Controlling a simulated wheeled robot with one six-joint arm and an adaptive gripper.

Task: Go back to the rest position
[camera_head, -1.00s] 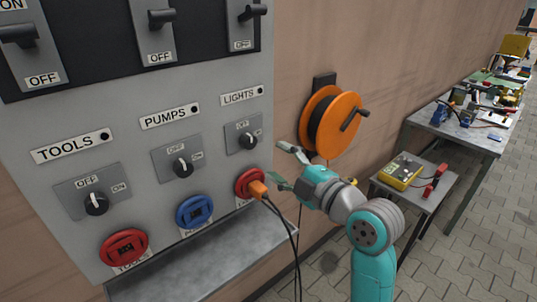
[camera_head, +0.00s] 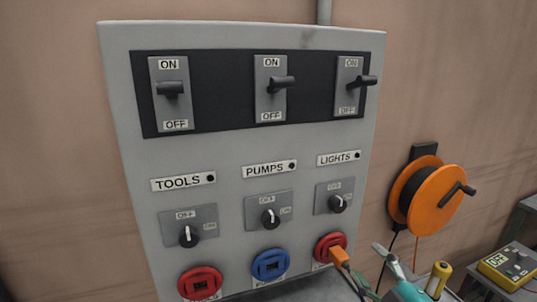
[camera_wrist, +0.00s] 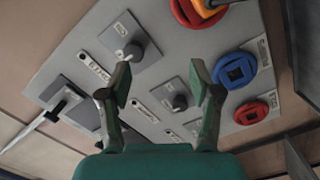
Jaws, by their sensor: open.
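My gripper (camera_head: 374,272) is at the lower right of the grey control panel (camera_head: 225,150) in the head view, just right of the LIGHTS socket and partly cut off by the frame's bottom. In the wrist view my gripper (camera_wrist: 161,82) has its two green fingers spread, with nothing between them. The panel's knobs and sockets show beyond them. An orange plug (camera_head: 339,257) with a dark cable sits in the red LIGHTS socket (camera_head: 328,242). The plug also shows at the top of the wrist view (camera_wrist: 208,8). My gripper appears apart from the plug.
The panel has three lever switches above, knobs, a blue PUMPS socket (camera_head: 270,265) and a red TOOLS socket (camera_head: 200,284). An orange cable reel (camera_head: 437,200) hangs on the wall at right. A yellow meter (camera_head: 507,266) lies at the lower right. The left wall is bare.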

